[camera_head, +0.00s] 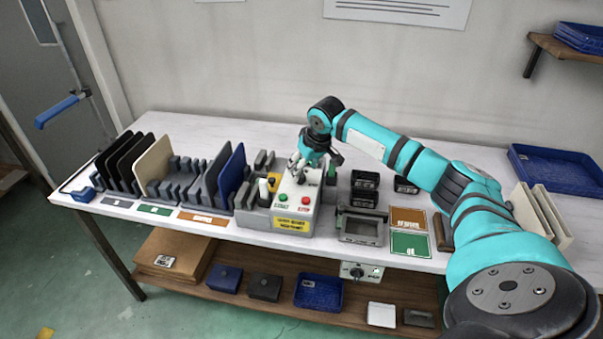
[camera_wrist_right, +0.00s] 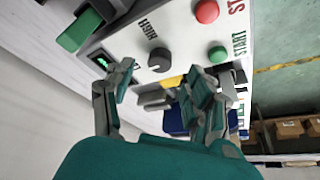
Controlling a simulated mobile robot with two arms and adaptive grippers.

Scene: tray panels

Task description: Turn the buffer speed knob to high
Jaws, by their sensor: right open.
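The control box (camera_head: 293,214) stands on the table, with a green START button and a red STOP button on its sloped face. In the right wrist view, a round dark knob (camera_wrist_right: 158,60) sits on this pale panel beside the printed word HIGH (camera_wrist_right: 148,29). The knob's pointer direction is too small to tell. My right gripper (camera_head: 298,168) is above the back of the box. In the wrist view its open fingers (camera_wrist_right: 157,82) lie on either side below the knob, apart from it. My left gripper is not in view.
The START button (camera_wrist_right: 217,54), STOP button (camera_wrist_right: 207,11) and a lit green switch (camera_wrist_right: 103,60) surround the knob. A rack of upright panels (camera_head: 155,160) stands left. Black bins (camera_head: 364,188) stand right. Another box with a dial (camera_head: 357,271) hangs under the table edge.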

